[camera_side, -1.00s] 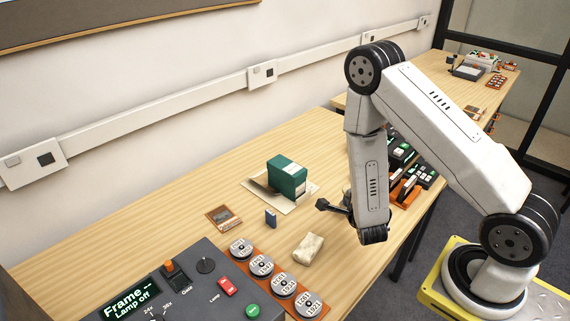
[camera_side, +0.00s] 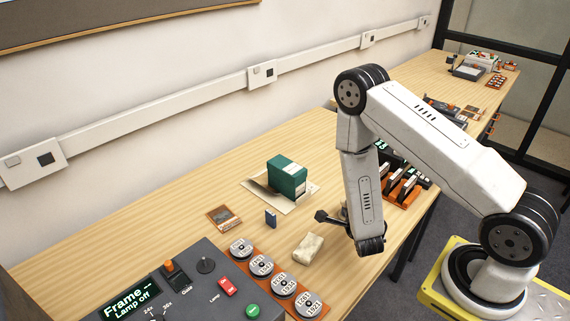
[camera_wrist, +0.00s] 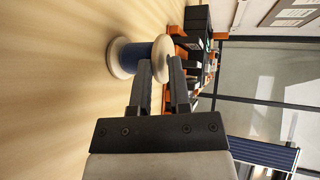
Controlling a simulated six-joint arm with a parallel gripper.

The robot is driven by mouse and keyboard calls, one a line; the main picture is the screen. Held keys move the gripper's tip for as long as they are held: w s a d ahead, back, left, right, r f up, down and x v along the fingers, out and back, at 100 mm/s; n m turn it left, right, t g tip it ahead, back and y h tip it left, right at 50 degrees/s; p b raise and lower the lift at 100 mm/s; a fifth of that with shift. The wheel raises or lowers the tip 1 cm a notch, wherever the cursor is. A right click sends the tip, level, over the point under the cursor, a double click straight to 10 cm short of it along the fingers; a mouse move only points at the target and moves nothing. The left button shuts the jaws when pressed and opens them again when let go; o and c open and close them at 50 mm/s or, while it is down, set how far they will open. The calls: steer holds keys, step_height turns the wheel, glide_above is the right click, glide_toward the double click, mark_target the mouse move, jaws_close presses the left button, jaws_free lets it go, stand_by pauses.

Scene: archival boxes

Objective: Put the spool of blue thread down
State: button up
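The spool of blue thread (camera_wrist: 138,56), with pale wooden end discs, shows at the top of the wrist view. My gripper (camera_wrist: 160,66) has its two dark fingers reaching to the spool, one overlapping the blue thread and one beside the right-hand disc. The fingers are close together and appear shut on that end of the spool. Wood tabletop fills the picture beside the spool; whether the spool touches it I cannot tell. In the side view, my arm largely hides the gripper and spool, over the right part of the near table (camera_side: 140,225).
A green box (camera_side: 287,178) stands on a paper sheet. A grey control panel (camera_side: 190,290) and orange rack (camera_side: 262,268) are in front. Dark equipment stands behind my arm.

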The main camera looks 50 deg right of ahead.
steer(key=shift+o, duration=1.1)
steer(key=v, duration=1.2)
steer(key=shift+w+a+f, duration=0.1)
steer(key=shift+w, duration=0.05)
stand_by(0.3)
